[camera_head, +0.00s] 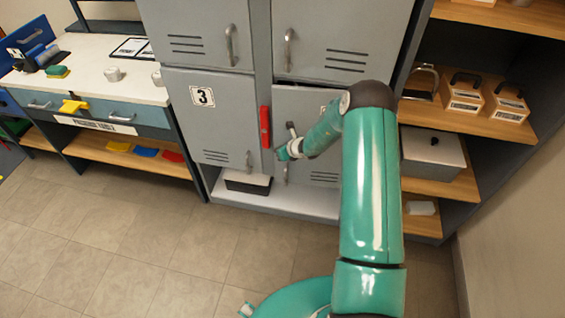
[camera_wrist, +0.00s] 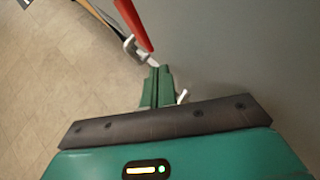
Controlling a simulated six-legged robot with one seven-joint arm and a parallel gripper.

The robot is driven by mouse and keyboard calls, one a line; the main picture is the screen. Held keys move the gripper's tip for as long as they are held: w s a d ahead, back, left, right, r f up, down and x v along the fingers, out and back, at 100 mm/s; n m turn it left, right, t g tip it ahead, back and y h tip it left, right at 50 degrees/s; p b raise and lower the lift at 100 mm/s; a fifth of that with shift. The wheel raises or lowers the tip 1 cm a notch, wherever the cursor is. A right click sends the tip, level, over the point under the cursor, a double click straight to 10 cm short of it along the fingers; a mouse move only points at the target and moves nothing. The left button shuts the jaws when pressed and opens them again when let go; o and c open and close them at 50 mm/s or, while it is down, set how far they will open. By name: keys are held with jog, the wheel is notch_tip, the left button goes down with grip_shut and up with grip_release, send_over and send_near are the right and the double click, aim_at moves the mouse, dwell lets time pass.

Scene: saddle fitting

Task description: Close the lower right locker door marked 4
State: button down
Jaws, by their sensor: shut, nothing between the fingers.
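The lower right locker door (camera_head: 290,108) is grey and largely hidden behind my arm in the head view. A dark gap shows along its top edge, so it looks slightly ajar. Only a sliver of its number plate shows beside my arm, and the digit is not readable. Its handle (camera_head: 285,174) shows just below my gripper. My gripper (camera_head: 283,153) is at the door's left edge, near the handle. In the wrist view the fingers (camera_wrist: 158,70) are together and empty, close to a grey surface (camera_wrist: 235,50); I cannot tell whether they touch it.
A red bar (camera_head: 265,127) is on the divider between the lower doors. The door marked 3 (camera_head: 205,125) is shut on the left. A dark box (camera_head: 247,184) sits below it. Wooden shelves (camera_head: 510,45) stand at right, a workbench (camera_head: 100,75) at left. The tiled floor (camera_head: 180,240) in front is clear.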

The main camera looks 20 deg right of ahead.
aim_at(282, 143)
jog(key=w, duration=0.1)
jog(key=w+d+m+h, duration=0.1)
jog(key=shift+w+d, duration=0.1)
jog(key=shift+w, duration=0.3)
jog(key=shift+w+d+r, duration=0.15)
jog(key=shift+w, duration=0.1)
jog(key=shift+w, duration=0.1)
